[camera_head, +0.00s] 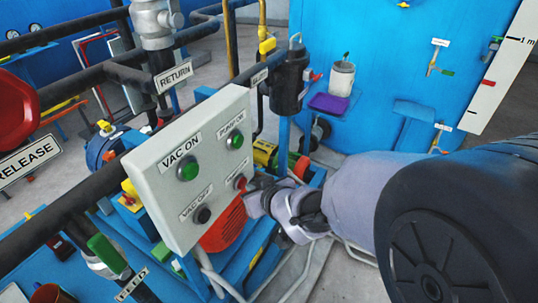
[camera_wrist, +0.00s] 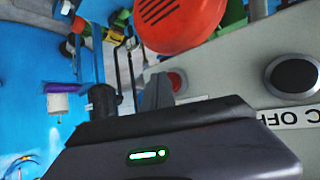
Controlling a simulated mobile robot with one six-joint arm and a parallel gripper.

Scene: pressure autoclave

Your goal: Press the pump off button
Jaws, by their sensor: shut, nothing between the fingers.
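The grey control panel (camera_head: 165,190) carries two green buttons on its upper row and a black and a red button on its lower row. The red pump off button (camera_head: 240,182) is at the panel's lower right. It also shows in the wrist view (camera_wrist: 177,82), partly hidden behind a grey fingertip. My gripper (camera_head: 252,192) is shut and empty, with its tips close beside the red button. I cannot tell whether they touch it. The black vac off button (camera_head: 203,214) is left of the red one and clear of my gripper.
The green vac on button (camera_head: 187,168) and green pump on button (camera_head: 235,141) sit above. A red motor housing (camera_head: 226,225) lies below and behind the panel. A black cylinder (camera_head: 289,82) and pipes stand behind it. A blue tank (camera_head: 400,85) fills the back right.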

